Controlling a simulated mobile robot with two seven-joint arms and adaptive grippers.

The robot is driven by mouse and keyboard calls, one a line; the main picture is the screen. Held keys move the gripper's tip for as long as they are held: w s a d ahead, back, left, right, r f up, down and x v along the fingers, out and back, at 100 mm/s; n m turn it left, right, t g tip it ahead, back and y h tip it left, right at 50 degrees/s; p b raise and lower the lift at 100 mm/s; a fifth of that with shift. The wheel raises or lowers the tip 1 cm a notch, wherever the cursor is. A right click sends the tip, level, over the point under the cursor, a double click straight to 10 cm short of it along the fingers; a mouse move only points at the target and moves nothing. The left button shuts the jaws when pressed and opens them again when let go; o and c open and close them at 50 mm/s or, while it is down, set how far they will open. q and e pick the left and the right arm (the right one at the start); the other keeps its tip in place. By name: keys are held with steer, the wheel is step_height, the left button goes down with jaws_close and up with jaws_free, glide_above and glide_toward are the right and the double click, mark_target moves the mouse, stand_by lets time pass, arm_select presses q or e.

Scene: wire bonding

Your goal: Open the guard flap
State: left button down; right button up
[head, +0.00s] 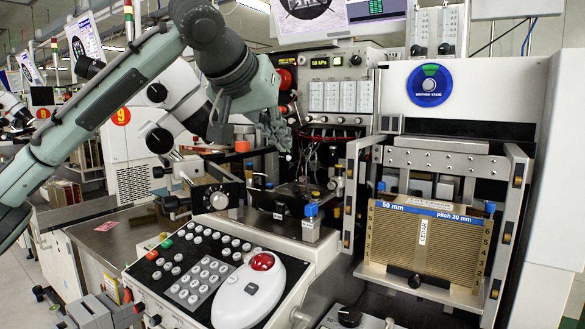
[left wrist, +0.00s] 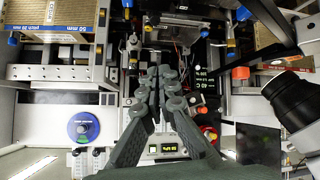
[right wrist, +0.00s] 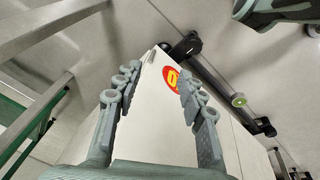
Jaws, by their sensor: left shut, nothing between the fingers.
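The wire bonder's work area (head: 290,195) lies in the middle of the head view, behind the control panel. I cannot tell for sure which part there is the guard flap. My left gripper (head: 284,143) hangs above and in front of this area, blurred against the machine behind it. In the left wrist view its fingers (left wrist: 158,68) are together with nothing between them, pointing at the work area. My right gripper (right wrist: 156,85) shows only in the right wrist view. Its fingers are apart and empty, in front of a white cabinet (right wrist: 150,125).
A control panel (head: 195,270) with many buttons and a white mouse-like pad (head: 245,295) stands in front. A brown slotted magazine (head: 425,240) sits in a metal frame at right. A black microscope tube (left wrist: 295,100) is right in the left wrist view.

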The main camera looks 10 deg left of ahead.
arm_select(q)
steer(key=n, duration=0.1)
steer(key=p, duration=0.1)
glide_above(281, 199)
steer(key=d, duration=0.2)
steer(key=shift+n+t, duration=0.3)
steer(key=f, duration=0.5)
steer(key=shift+w+d+f, duration=0.15)
steer(key=shift+w+f, duration=0.2)
steer(key=s, duration=0.1)
steer(key=s+f, duration=0.2)
steer(key=shift+s+d+f, duration=0.1)
steer(key=shift+s+d, duration=0.1)
steer(key=shift+d, duration=0.05)
arm_select(e)
steer(key=shift+g, duration=0.3)
steer(key=s+f, duration=0.2)
steer(key=f, duration=0.1)
steer(key=d+f, duration=0.1)
steer(key=shift+s+f, duration=0.25)
steer(key=shift+s, duration=0.15)
